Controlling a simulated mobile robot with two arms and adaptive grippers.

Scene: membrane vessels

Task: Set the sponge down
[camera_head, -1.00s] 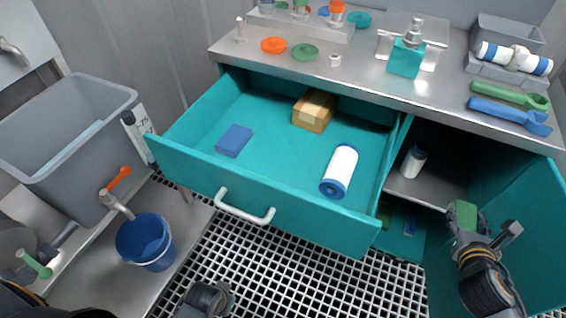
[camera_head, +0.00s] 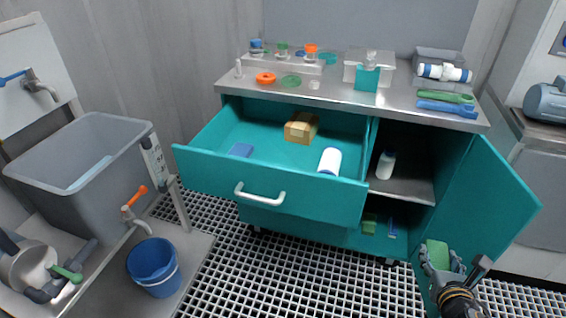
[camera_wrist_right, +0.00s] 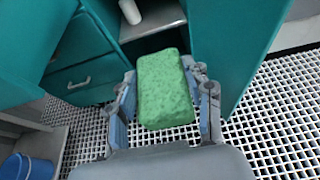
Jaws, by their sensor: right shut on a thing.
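A green sponge (camera_wrist_right: 164,90) is held between the two fingers of my right gripper (camera_wrist_right: 165,98). In the head view the sponge (camera_head: 437,254) and the right gripper (camera_head: 441,262) are at the lower right, in front of the open cabinet door. The gripper is shut on the sponge and holds it in the air above the grated floor. My left gripper does not show in the current head view.
The teal drawer (camera_head: 271,208) is pulled out and holds a blue block, a wooden box and a white roll. The teal door (camera_head: 487,200) stands open. A green item (camera_head: 369,222) lies on the cabinet's low shelf. A blue bucket (camera_head: 153,266) stands left. The counter (camera_head: 335,96) carries several objects.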

